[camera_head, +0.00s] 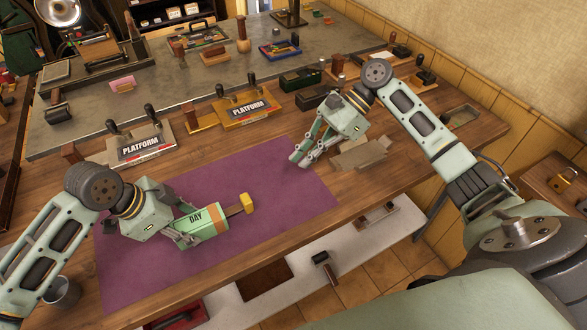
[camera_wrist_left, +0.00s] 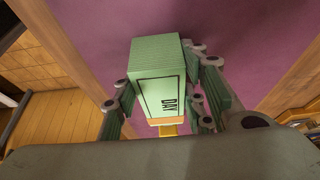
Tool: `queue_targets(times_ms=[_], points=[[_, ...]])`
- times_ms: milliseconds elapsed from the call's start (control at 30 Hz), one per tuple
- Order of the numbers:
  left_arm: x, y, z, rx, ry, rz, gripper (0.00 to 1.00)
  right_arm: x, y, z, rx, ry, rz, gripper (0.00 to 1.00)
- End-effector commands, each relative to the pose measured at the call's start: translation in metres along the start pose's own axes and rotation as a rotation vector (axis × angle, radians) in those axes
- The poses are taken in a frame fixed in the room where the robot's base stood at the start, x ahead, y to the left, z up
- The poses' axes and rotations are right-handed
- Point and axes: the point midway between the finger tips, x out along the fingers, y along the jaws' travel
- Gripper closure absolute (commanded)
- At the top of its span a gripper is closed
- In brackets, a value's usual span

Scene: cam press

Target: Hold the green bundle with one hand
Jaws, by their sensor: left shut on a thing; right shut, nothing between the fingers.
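The green bundle (camera_head: 208,222) is a block marked DAY with an orange-brown band near one end. It lies level over the purple mat (camera_head: 265,185), and I cannot tell whether it touches the mat. My left gripper (camera_head: 190,226) is shut on it from the left. In the left wrist view, the green bundle (camera_wrist_left: 157,82) sits between the two green-padded fingers of the left gripper (camera_wrist_left: 165,100). My right gripper (camera_head: 299,160) is shut and empty, above the mat's far right part, apart from the bundle.
A yellow-ended brown piece (camera_head: 246,203) extends from the bundle's right side. Two stamps marked PLATFORM, one grey (camera_head: 140,146) and one yellow (camera_head: 247,110), stand behind the mat. Grey-brown blocks (camera_head: 360,153) lie beside the right gripper.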

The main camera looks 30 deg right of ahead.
Motion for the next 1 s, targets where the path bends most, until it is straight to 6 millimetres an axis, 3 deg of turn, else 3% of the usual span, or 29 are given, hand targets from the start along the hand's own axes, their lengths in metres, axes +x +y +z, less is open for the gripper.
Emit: queue_targets(times_ms=[233, 367, 567, 1000], points=[[-0.001, 0.000, -0.001, 0.000, 0.001, -0.001, 0.84, -0.005, -0.001, 0.002, -0.022, 0.003, 0.002, 1.00], [-0.001, 0.000, -0.001, 0.000, 0.001, -0.001, 0.84, 0.002, -0.003, 0.011, -0.160, 0.019, 0.017, 1.00], [-0.001, 0.000, -0.001, 0.000, 0.001, -0.001, 0.84, 0.022, -0.008, 0.039, -0.641, 0.068, 0.079, 1.00], [-0.001, 0.000, -0.001, 0.000, 0.001, -0.001, 0.84, 0.062, -0.014, 0.107, -1.891, 0.125, 0.336, 1.00]])
